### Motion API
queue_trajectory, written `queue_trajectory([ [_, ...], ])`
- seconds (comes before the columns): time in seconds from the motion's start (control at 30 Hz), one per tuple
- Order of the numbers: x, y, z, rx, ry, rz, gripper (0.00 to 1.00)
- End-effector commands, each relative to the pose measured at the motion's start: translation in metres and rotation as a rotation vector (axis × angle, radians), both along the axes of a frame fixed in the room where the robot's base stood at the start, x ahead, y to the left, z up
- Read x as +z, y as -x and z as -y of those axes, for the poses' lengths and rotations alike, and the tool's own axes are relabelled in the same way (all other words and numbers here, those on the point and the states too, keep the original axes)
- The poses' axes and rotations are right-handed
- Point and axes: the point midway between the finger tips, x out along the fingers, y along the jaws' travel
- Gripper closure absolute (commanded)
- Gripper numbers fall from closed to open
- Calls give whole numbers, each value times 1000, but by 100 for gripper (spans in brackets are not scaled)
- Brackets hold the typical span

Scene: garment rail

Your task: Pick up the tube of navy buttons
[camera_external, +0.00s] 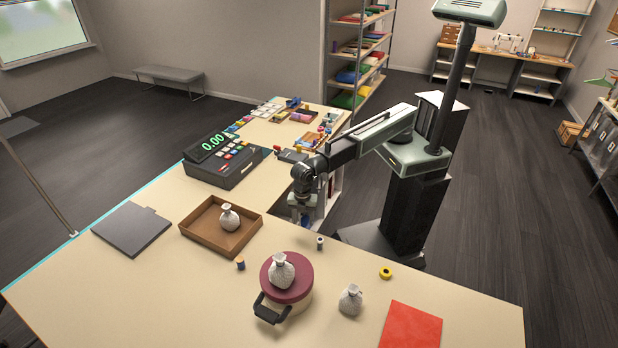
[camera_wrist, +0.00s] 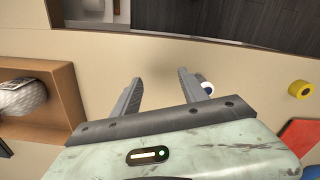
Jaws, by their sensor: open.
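A small upright cylinder with a pale top and dark body (camera_external: 320,243) stands on the table right of my gripper; it looks like the tube of navy buttons, but is too small to be sure. In the wrist view its round white-and-dark end (camera_wrist: 208,88) shows just outside the right finger, partly hidden by it. My gripper (camera_external: 303,221) points down near the table's back edge, beside the tray. In the wrist view my gripper (camera_wrist: 160,77) is open, with only bare table between its fingers.
A brown tray (camera_external: 190,233) with a white bag (camera_external: 230,218) is to the left. A blue-and-tan spool-like piece (camera_external: 240,263), a maroon-lidded pot (camera_external: 304,284), another white bag (camera_external: 350,300), a yellow roll (camera_external: 385,272) and a red sheet (camera_external: 411,327) are around. A cash register (camera_external: 225,162) stands behind.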

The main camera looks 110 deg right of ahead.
Motion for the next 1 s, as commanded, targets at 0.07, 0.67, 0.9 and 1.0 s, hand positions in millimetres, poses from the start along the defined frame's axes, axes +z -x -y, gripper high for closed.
queue_trajectory([
  [0.07, -5, 17, -48, 75, 1, 0, 49],
  [0.67, -35, 41, -82, 135, 0, 0, 49],
  [0.9, -57, 44, -81, 134, 0, 0, 49],
  [1.0, -75, 47, -81, 134, 0, 0, 49],
])
